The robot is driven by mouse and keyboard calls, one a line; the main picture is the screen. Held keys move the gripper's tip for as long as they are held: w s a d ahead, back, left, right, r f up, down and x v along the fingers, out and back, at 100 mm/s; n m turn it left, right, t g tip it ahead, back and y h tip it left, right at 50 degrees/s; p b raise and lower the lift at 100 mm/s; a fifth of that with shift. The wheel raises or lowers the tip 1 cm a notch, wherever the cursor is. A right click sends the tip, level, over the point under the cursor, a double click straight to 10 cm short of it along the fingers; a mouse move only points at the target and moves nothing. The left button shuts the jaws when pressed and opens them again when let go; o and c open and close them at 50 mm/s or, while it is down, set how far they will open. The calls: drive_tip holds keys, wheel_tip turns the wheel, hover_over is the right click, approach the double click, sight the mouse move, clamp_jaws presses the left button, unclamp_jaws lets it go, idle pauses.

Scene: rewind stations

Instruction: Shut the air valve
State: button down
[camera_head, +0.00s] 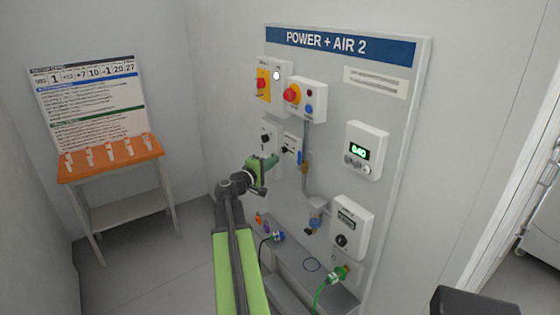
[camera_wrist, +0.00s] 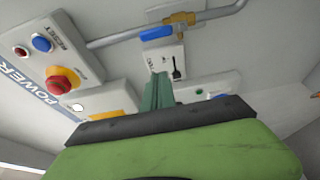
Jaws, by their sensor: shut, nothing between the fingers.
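The air valve shows in the head view as a blue lever (camera_head: 299,157) on a grey vertical pipe, at the middle of the panel. In the wrist view the blue lever (camera_wrist: 157,33) lies roughly along the pipe, beside the brass valve body (camera_wrist: 181,20). My gripper (camera_head: 275,160) is left of the valve in the head view, apart from the lever. In the wrist view its green fingers (camera_wrist: 158,78) are together with nothing between them, pointing toward a small white box with a black switch (camera_wrist: 176,68). The fingers hide part of that box.
The panel (camera_head: 400,110) also bears a red emergency button (camera_head: 291,95), a yellow-backed red switch (camera_head: 263,84), a green-lit display box (camera_head: 366,150) and a lower gauge box (camera_head: 351,228). A green hose (camera_head: 325,290) hangs below. An orange-topped table (camera_head: 110,158) stands left.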

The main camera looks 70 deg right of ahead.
sight(299, 161)
drive_tip(key=x, duration=0.8)
drive_tip(key=s+a, duration=0.2)
drive_tip(key=s, duration=0.1)
drive_tip(key=shift+s+a, duration=0.1)
drive_tip(key=shift+s, duration=0.15)
